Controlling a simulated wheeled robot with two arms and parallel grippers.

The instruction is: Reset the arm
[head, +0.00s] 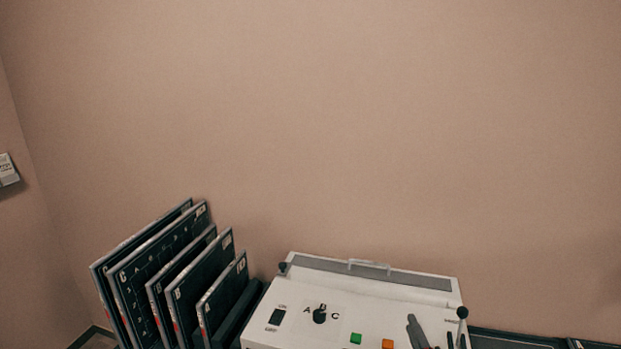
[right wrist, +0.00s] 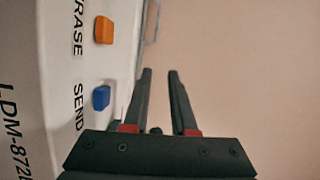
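My right gripper (head: 432,335) is at the bottom of the head view, in front of the right part of the white machine's top. In the right wrist view its two dark fingers (right wrist: 160,88) stand apart with nothing between them. The gripper is beside the machine's panel, near an orange button (right wrist: 103,30) and a blue button (right wrist: 101,97). I cannot tell whether it touches the panel. The left gripper does not show.
The white machine (head: 340,277) has a black A-B-C knob (head: 319,315), a green button (head: 355,338), a dark switch (head: 277,316) and a ball-topped lever (head: 462,313). Dark cassettes (head: 155,270) stand upright in a rack at left. The wall (head: 380,130) behind is bare.

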